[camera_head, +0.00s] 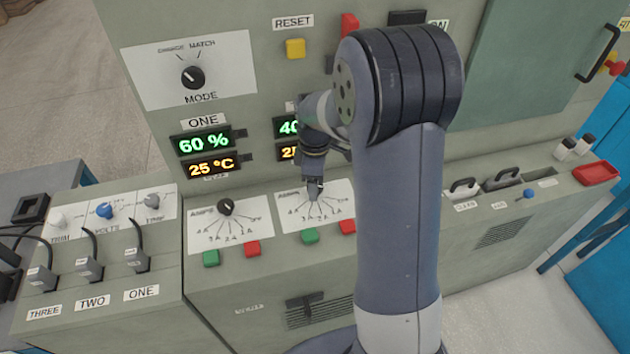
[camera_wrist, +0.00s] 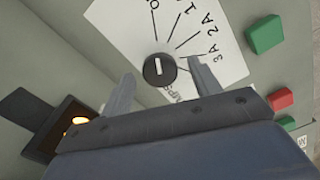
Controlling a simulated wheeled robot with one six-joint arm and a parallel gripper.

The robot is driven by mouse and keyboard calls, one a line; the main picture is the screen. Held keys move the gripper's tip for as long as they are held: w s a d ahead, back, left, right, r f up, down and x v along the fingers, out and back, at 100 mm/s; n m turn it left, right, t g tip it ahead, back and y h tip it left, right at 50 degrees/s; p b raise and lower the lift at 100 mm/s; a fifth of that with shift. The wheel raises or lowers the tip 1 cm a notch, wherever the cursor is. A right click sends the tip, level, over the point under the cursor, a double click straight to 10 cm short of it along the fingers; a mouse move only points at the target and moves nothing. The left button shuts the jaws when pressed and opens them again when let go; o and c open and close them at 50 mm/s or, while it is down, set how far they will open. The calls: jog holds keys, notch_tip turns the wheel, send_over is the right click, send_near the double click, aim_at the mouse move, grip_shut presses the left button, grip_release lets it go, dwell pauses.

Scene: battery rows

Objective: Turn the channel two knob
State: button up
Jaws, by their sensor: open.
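The channel two knob (camera_wrist: 159,70) is a round black knob with a white pointer line, on a white dial plate (camera_wrist: 215,75) with an ampere scale. In the wrist view the line runs nearly up and down the picture. My gripper (camera_wrist: 163,76) is open, one finger on each side of the knob. Whether the fingers touch the knob cannot be told. In the head view my gripper (camera_head: 315,188) is over the second dial plate (camera_head: 335,207) and hides the knob. My arm partly covers the channel two displays (camera_head: 288,127).
The channel one knob (camera_head: 225,207) is on the left, below displays reading 60 % and 25 °C. A green button (camera_head: 310,236) and a red button (camera_head: 347,226) sit just below the second dial. The mode knob (camera_head: 193,76) is higher up.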

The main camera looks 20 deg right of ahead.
notch_tip(320, 180, up, 10)
jog(key=shift+r, duration=0.15)
dwell(0.4)
notch_tip(320, 180, down, 11)
jog(key=shift+r, duration=0.1)
dwell(0.3)
dwell(0.5)
